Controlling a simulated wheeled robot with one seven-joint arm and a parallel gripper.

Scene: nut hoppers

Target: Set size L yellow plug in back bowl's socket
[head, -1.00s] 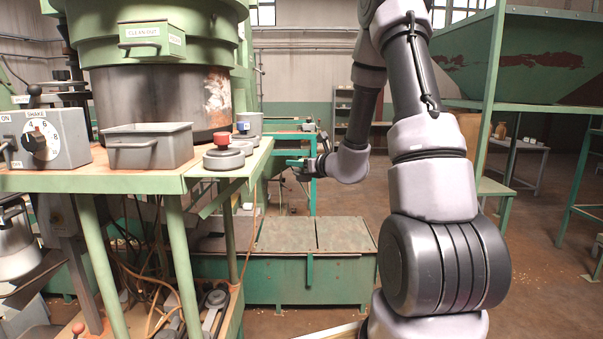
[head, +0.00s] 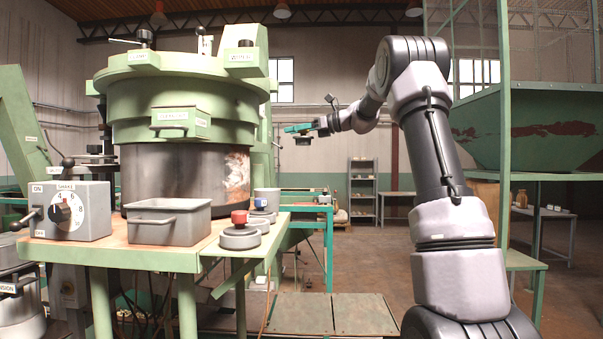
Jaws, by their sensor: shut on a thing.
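My gripper (head: 300,129), at the end of the raised arm, is small in the head view. It is shut on a small dark grey plug (head: 304,141) hanging below its teal fingers; its colour mark and size cannot be read. It is in the air right of the green-topped machine with a steel bowl (head: 180,180). Two other round grey plugs stand on the green-edged table, one with a red knob (head: 239,217) and one with a blue knob (head: 261,203). I see no yellow knob. Which bowl is the back one, and its socket, I cannot tell.
A grey tray (head: 168,222) and a dial box (head: 72,210) stand on the table (head: 125,254) at the left. A green hopper (head: 535,130) on posts is at the right. A grey shelf (head: 362,185) stands far back. Air around the gripper is clear.

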